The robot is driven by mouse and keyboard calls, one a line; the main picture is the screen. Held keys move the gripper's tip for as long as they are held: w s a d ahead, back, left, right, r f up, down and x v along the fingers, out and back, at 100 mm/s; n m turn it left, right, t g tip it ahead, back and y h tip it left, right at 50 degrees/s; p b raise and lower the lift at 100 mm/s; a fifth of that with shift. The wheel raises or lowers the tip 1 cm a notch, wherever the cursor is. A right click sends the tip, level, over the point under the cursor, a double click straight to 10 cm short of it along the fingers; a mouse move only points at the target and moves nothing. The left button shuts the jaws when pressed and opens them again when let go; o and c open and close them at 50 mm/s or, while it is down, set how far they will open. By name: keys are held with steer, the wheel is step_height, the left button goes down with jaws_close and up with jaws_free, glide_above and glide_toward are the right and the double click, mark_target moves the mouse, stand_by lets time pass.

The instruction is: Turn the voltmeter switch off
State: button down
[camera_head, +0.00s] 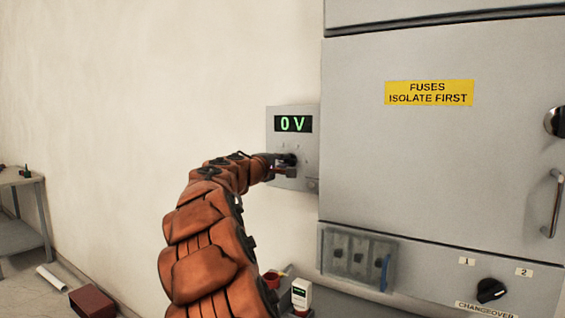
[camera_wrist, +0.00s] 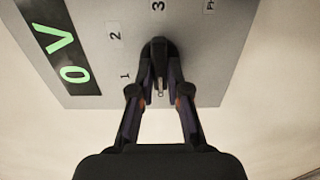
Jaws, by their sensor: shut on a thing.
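The voltmeter (camera_head: 310,150) is a grey box on the wall. Its display (camera_head: 293,123) reads "0 V" in green, and it also shows in the wrist view (camera_wrist: 60,45). The black voltmeter switch (camera_wrist: 158,52) sits below the display, among labels 1, 2, 3 and one I cannot read. My gripper (camera_head: 281,163) is at the switch. In the wrist view my gripper (camera_wrist: 160,92) has a finger on each side of the switch, shut on it. A pale mark shows on the switch between the fingers. My arm and fingers hide part of the switch in the head view.
A grey cabinet with a yellow "FUSES ISOLATE FIRST" label (camera_head: 429,93) stands close on the right. Below are a fuse panel (camera_head: 357,258) and a changeover knob (camera_head: 491,290). A small white device (camera_head: 301,294) is at the bottom. The wall to the left is bare.

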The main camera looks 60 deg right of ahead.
steer(key=shift+f, duration=0.1)
steer(key=c, duration=1.1)
jaws_free()
steer(key=shift+c, duration=0.2)
steer(key=shift+a, duration=0.1)
steer(key=a, duration=1.1)
steer(key=shift+s+a, duration=0.25)
steer(key=shift+a, duration=0.15)
steer(key=s+a+f+m+y+p, duration=0.1)
steer(key=s+a+f+m+y, duration=0.1)
steer(key=s+a+f+y, duration=0.6)
steer(key=s+a+f+m+y+p, duration=0.1)
steer(key=s+a+f+y, duration=0.3)
steer(key=a+f, duration=1)
steer(key=s+a+f+y, duration=0.2)
steer(key=s+a+f, duration=0.2)
steer(key=a, duration=0.3)
steer(key=s+a+f+n+g+y+p, duration=0.1)
steer(key=s+a+f, duration=0.3)
steer(key=a, duration=0.4)
steer(key=s+a+f+n+g+y, duration=0.1)
steer(key=s+a+f+y, duration=0.2)
steer(key=s+a, duration=0.3)
steer(key=shift+a+f+p, duration=0.3)
steer(key=shift+a+f, duration=0.15)
steer(key=shift+a, duration=0.25)
